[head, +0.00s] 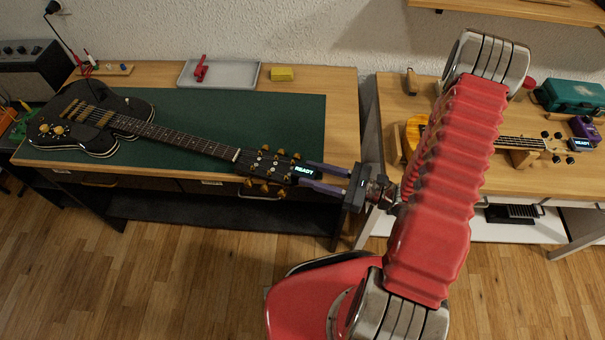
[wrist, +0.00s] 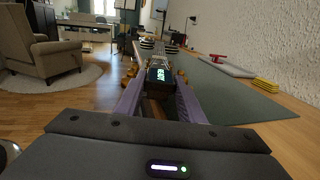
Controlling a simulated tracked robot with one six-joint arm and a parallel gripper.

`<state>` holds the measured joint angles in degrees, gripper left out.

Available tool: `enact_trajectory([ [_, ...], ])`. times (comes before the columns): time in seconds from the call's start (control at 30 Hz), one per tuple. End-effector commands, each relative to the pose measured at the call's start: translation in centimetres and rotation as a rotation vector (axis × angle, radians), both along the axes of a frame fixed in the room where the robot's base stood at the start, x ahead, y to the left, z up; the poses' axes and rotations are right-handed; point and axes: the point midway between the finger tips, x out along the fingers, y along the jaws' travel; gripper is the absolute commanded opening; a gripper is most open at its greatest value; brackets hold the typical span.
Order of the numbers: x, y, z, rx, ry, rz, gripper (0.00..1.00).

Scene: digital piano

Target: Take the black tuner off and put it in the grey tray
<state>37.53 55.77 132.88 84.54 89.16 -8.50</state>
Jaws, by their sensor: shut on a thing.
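The black tuner (head: 304,171) has a lit display reading READY and sits at the end of the headstock (head: 272,168) of a black electric guitar (head: 92,118). My gripper (head: 312,177) has purple fingers, one on each side of the tuner, and is shut on it. In the wrist view the tuner (wrist: 158,76) shows between the fingers, with the headstock beyond. The tuner's clip is hidden, so I cannot tell how it meets the headstock. The grey tray (head: 239,75) lies at the back of the green-matted bench, with a red clamp-like thing (head: 201,68) in it.
A yellow block (head: 281,74) lies right of the tray. The green mat (head: 290,112) is bare between headstock and tray. A second bench at right holds another instrument, a purple device (head: 583,128) and a green case (head: 570,95). A wall stands behind.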

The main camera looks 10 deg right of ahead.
Motion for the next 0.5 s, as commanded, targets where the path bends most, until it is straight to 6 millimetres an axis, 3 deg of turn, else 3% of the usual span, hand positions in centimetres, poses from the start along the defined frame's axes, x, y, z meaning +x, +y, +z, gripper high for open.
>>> enact_trajectory([
  [0.5,-0.37,-0.64,0.01,0.0,0.0,0.0,0.08],
])
